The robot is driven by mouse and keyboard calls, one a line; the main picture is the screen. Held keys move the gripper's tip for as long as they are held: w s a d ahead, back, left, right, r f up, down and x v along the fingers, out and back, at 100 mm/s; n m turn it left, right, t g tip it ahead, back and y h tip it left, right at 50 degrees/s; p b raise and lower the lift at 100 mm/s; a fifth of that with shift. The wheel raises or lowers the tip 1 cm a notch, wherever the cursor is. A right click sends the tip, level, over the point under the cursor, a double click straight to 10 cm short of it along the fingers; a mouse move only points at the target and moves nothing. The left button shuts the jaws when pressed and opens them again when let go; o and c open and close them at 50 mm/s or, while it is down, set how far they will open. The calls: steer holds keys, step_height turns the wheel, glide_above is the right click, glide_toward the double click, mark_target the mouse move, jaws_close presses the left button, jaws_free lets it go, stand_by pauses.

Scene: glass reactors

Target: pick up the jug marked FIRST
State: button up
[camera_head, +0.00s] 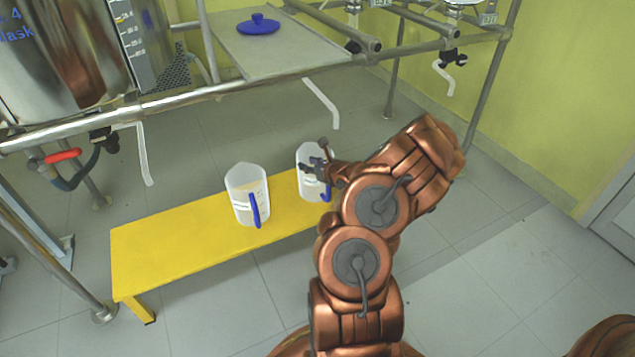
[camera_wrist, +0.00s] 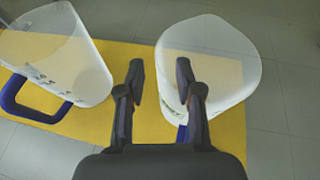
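Two clear white jugs with blue handles stand on a yellow bench. The left jug (camera_head: 246,190) has a small label that I cannot read; it also shows at left in the wrist view (camera_wrist: 55,60), with blurred dark lettering. The right jug (camera_head: 308,155) is partly covered by my gripper (camera_head: 318,170); it fills the right of the wrist view (camera_wrist: 215,60). I cannot tell which jug is marked FIRST. My gripper (camera_wrist: 160,72) is open and empty, its right finger overlapping the right jug's near side and blue handle (camera_wrist: 182,134). Contact cannot be told.
The yellow bench (camera_head: 175,250) has bare space at its left end. A metal pipe frame (camera_head: 190,97) with a grey shelf (camera_head: 290,50) and a blue lid (camera_head: 258,25) stands behind. A steel vessel (camera_head: 60,60) with a red-handled valve (camera_head: 62,156) is at left. Floor is clear at right.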

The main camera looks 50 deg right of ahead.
mark_target(298, 162)
steer(key=shift+b+x, duration=0.85)
steer(key=shift+x, duration=1.45)
steer(key=shift+f, duration=0.1)
jaws_close()
